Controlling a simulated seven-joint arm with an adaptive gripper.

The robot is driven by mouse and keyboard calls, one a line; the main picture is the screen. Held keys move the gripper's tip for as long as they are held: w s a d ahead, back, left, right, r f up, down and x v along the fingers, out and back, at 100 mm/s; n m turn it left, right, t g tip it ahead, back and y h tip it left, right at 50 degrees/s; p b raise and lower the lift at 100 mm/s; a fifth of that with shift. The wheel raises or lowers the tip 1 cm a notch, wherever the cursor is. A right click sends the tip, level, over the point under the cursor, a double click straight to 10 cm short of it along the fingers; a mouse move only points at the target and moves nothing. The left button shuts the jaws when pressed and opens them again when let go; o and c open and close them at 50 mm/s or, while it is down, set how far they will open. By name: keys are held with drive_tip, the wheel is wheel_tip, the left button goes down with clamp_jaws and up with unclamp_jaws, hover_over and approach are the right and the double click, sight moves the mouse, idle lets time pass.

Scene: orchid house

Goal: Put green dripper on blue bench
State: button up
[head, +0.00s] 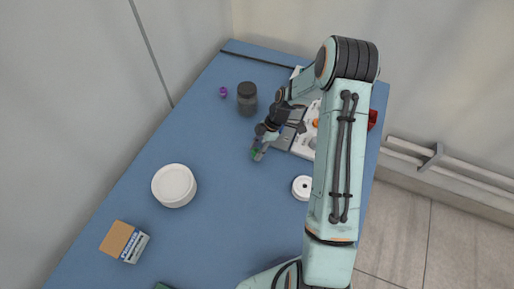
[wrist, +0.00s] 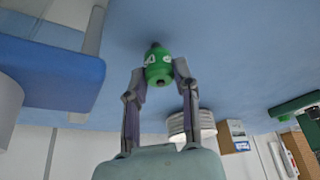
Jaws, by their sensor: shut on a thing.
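My gripper (head: 259,150) is over the middle of the blue bench (head: 232,215). It is shut on the green dripper (wrist: 159,65), a small rounded green piece with white marks and a dark tip. In the wrist view the dripper sits between the two fingertips (wrist: 159,72), with the blue bench top (wrist: 225,50) behind it. In the head view only a little green of the dripper (head: 256,154) shows at the fingertips. I cannot tell whether the dripper touches the bench.
A dark jar (head: 247,98) and a small purple thing (head: 223,92) stand farther back. A white tray (head: 303,146) lies right of my gripper, partly behind my arm. A white ring (head: 302,188), white round container (head: 174,186) and box (head: 124,242) stand nearer. Clear bench lies between them.

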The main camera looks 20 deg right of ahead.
drive_tip(key=shift+f, duration=0.15)
drive_tip(key=o, duration=0.8)
drive_tip(key=shift+o, duration=0.2)
drive_tip(key=v, duration=1.2)
drive_tip(key=s+a+r+m+h, duration=0.1)
drive_tip(key=s+a+r+m, duration=0.25)
drive_tip(key=r, duration=0.25)
drive_tip(key=s+a+r+m+h, duration=0.1)
drive_tip(key=s+a+m, duration=0.3)
drive_tip(key=s, duration=0.6)
drive_tip(key=s+a+r+m+h, duration=0.1)
drive_tip(key=s+a+r+m, duration=0.3)
drive_tip(key=s+m, duration=0.5)
drive_tip(key=shift+s+a+r+h, duration=0.25)
drive_tip(key=shift+s+a+h, duration=0.15)
drive_tip(key=shift+s, duration=0.45)
